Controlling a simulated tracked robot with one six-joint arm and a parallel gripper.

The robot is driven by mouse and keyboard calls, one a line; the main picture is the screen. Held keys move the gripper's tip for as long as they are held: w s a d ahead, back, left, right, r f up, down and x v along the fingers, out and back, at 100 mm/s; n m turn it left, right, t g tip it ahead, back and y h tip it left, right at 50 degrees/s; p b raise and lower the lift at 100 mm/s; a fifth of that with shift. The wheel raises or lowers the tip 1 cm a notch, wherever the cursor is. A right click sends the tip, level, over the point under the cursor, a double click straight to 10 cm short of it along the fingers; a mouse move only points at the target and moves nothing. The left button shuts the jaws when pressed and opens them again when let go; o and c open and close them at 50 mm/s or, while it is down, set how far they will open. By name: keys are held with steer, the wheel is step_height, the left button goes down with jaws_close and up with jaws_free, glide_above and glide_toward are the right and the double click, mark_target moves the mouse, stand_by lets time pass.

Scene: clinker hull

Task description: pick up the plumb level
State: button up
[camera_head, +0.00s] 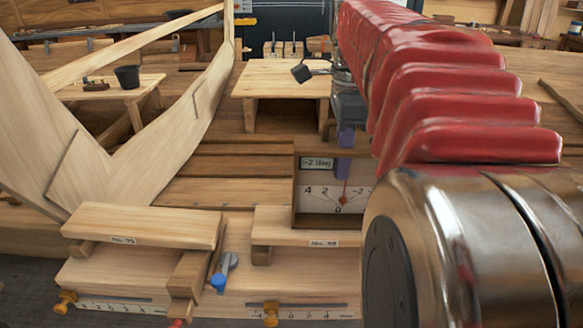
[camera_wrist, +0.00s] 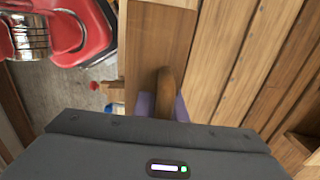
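The plumb level is a wooden box (camera_head: 297,200) with a pale face, a numbered scale, a red pointer at the bottom and a label that seems to read -2 deg. It stands upright behind the front planks. In the wrist view a brown rounded wooden grip (camera_wrist: 166,92) sticks up from its wooden body (camera_wrist: 150,45). My gripper (camera_head: 346,142) has purple fingers and comes down on the box from above. In the wrist view my gripper (camera_wrist: 165,106) has one finger on each side of the grip, apparently touching it. The fingertips are partly hidden.
Two wooden blocks with labels and scales, the left one (camera_head: 140,227) and right one (camera_head: 300,228), stand in front. A blue-tipped tool (camera_head: 222,272) lies between them. A low bench (camera_head: 282,78) is behind, and a pale curved hull piece (camera_head: 190,115) rises at left.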

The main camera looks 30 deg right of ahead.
jaws_close()
stand_by(0.6)
steer(key=shift+r, duration=0.1)
stand_by(0.4)
